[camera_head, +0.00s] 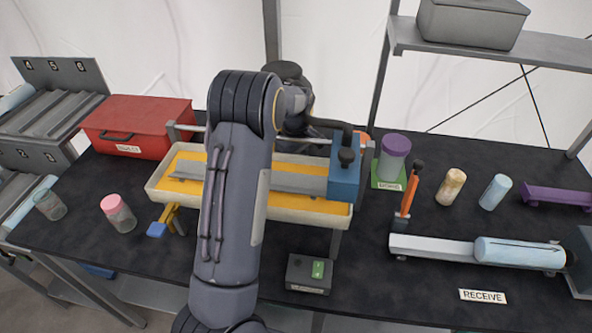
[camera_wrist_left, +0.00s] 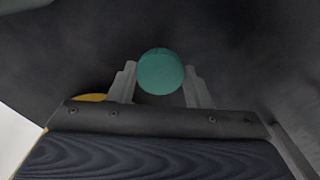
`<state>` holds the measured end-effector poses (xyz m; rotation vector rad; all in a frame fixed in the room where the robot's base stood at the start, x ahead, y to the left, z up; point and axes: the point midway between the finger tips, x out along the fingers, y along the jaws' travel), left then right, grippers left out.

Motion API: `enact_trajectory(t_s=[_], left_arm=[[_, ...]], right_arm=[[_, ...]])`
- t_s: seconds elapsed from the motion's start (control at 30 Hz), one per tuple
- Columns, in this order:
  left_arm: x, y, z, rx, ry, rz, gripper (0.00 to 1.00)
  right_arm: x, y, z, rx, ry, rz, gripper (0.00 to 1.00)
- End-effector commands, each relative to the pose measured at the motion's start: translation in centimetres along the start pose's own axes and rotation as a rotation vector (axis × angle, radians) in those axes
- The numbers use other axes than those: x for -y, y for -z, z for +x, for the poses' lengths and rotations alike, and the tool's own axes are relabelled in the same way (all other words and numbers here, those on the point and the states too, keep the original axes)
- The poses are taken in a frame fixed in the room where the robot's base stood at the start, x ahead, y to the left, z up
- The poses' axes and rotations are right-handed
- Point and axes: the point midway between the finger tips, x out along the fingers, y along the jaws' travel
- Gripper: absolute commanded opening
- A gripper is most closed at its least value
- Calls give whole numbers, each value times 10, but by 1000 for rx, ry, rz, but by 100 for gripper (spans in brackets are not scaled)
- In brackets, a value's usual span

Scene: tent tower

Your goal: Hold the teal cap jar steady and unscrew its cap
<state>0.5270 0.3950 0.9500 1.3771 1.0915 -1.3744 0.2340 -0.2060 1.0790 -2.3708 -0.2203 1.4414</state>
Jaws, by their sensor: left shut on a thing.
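In the left wrist view a round teal cap (camera_wrist_left: 160,72) is seen end-on between the two grey fingers of my left gripper (camera_wrist_left: 160,88). The gripper is shut on it. The jar body below the cap is hidden from this camera. In the head view one of my arms crosses the middle of the bench, and no gripper fingers show there. My right gripper is not visible.
Behind my arm is a cream-rimmed tray (camera_head: 165,190) with a blue clamp block (camera_head: 344,172). A pink-capped jar (camera_head: 118,213) and red box (camera_head: 137,122) stand left. A purple-lidded jar (camera_head: 392,158), orange-handled lever (camera_head: 408,197) and pale blue cylinder (camera_head: 520,252) are right.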

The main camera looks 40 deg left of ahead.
Motion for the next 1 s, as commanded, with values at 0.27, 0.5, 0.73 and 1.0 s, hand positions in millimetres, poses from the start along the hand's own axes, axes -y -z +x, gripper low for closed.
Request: enact_trajectory(t_s=[0.27, 0.5, 0.73, 1.0], left_arm=[[1, 0, 35, 2, 3, -1, 17], [0, 0, 36, 1, 1, -1, 17], [0, 0, 39, 1, 1, -1, 56], [0, 0, 39, 1, 1, -1, 66]], right_arm=[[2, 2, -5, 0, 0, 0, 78], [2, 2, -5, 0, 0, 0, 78], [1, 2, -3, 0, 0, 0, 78], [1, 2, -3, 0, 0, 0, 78]])
